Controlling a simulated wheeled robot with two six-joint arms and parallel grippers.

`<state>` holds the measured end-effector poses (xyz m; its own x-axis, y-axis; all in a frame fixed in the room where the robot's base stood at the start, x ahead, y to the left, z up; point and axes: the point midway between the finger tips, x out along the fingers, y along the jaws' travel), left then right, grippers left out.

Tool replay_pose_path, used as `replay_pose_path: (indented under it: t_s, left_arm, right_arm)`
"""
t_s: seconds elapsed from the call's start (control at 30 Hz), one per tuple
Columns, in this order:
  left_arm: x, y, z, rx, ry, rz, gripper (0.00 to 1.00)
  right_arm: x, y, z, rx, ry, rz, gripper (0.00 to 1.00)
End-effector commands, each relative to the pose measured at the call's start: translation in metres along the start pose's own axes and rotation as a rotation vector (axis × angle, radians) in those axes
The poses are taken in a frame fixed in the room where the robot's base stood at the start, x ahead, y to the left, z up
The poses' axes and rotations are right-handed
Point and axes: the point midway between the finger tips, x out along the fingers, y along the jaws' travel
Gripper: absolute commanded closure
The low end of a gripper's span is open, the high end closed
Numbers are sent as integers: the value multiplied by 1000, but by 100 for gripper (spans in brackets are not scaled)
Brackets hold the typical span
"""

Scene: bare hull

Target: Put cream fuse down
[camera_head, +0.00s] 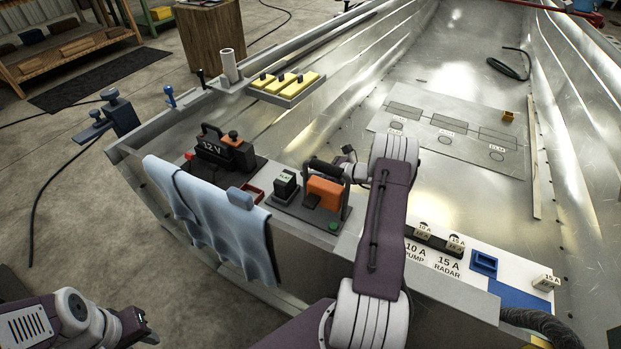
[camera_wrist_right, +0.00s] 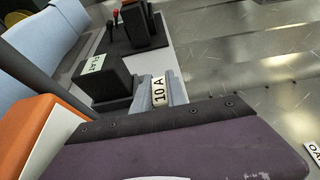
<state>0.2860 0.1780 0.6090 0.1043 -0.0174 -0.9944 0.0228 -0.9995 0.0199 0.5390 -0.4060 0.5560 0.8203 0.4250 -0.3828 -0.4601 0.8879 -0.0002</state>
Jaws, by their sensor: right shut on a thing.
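My right gripper (camera_wrist_right: 159,97) is shut on a cream fuse (camera_wrist_right: 158,90) marked 10 A, in the right wrist view. The grip is beside a dark block labelled FLAT (camera_wrist_right: 97,75); whether the fuse touches anything below is not clear. In the head view the right arm reaches over the bench to the area behind the orange block (camera_head: 325,193), and I cannot make out the held fuse there. Another cream fuse (camera_head: 546,282), marked 15 A, stands at the bench's right end. My left gripper (camera_head: 141,327) is low at the left, away from the bench, its jaws unclear.
A white panel with 10 A pump and 15 A radar labels (camera_head: 432,262) carries dark holders. Right of them is a blue open frame (camera_head: 485,262). A 12 V battery (camera_head: 222,152) and a blue cloth (camera_head: 215,215) are at the left. The hull floor (camera_head: 400,85) is mostly clear.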

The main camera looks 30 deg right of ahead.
Motion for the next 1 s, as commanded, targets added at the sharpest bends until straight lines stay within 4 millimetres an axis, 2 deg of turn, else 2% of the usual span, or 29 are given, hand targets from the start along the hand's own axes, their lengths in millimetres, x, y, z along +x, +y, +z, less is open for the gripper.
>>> replay_pose_path:
  t_s: [0.03,0.1,0.43,0.47,0.5,0.53,0.87,1.0]
  left_arm:
    - [12,0,1,0,0,0,64]
    - [14,0,2,0,0,0,64]
    - [14,0,2,0,0,0,64]
    - [13,0,1,0,0,0,64]
    - [13,0,1,0,0,0,64]
    - [13,0,1,0,0,0,64]
    - [9,0,1,0,0,0,64]
    - [-4,0,0,0,0,0,64]
  right_arm:
    - [6,0,-15,1,0,0,100]
    - [9,0,-22,0,0,0,100]
    - [9,0,-23,0,0,0,100]
    - [9,0,-22,-1,0,0,77]
    - [9,0,-22,-1,0,0,66]
    - [9,0,-21,0,0,0,61]
    - [7,0,-17,-1,0,0,61]
    - [-19,-1,-14,3,0,-5,61]
